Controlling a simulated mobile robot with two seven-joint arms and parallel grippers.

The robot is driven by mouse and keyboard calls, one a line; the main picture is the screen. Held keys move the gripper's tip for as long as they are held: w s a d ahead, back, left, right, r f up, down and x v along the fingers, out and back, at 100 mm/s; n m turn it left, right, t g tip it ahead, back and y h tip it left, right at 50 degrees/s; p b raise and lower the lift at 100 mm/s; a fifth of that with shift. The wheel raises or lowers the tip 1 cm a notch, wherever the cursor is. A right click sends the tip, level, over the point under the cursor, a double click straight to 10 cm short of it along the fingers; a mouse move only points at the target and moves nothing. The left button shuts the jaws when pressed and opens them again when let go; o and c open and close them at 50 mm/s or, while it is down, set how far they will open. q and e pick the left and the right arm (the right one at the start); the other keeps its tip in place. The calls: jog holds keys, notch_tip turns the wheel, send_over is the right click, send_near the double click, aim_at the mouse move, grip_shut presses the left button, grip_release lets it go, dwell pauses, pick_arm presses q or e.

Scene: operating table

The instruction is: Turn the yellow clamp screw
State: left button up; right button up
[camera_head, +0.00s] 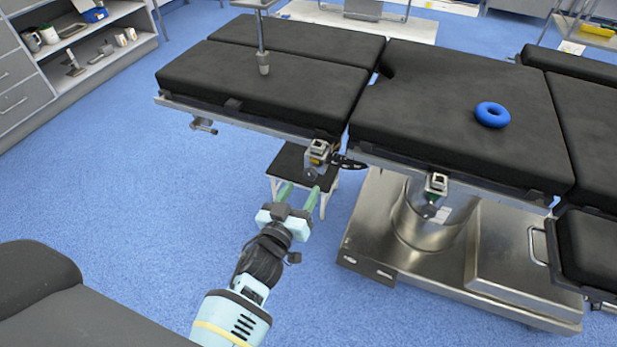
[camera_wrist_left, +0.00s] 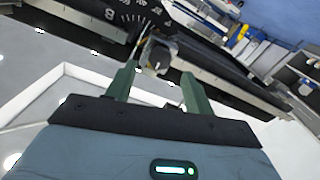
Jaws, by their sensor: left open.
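A metal clamp (camera_head: 318,149) with a small yellow patch hangs on the side rail of the operating table (camera_head: 265,90), near the gap between two black pads. A small grey screw part (camera_head: 311,174) shows at its lower end. My left gripper (camera_head: 301,193) is open, its two green fingers pointing up at this clamp from just below and in front. In the left wrist view the clamp (camera_wrist_left: 160,52) shows between and just beyond the fingertips (camera_wrist_left: 160,72). Whether the fingers touch the screw I cannot tell. My right gripper is not in view.
A second clamp (camera_head: 436,185) with a green patch is farther right on the rail. A black-topped stool (camera_head: 290,158) stands behind my left gripper. The metal table base (camera_head: 400,240) is to the right. A blue ring (camera_head: 492,114) lies on the pad. Blue floor is clear at left.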

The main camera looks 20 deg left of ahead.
aim_at(309, 177)
pick_arm(q)
jog(key=w, duration=0.3)
jog(key=shift+w, duration=0.4)
jog(key=shift+w+d+b, duration=0.1)
jog(key=shift+w+b, duration=0.3)
jog(key=shift+w, duration=0.35)
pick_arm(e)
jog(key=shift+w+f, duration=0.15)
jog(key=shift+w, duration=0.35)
pick_arm(q)
jog(key=c, duration=1)
jog(key=shift+o, duration=0.2)
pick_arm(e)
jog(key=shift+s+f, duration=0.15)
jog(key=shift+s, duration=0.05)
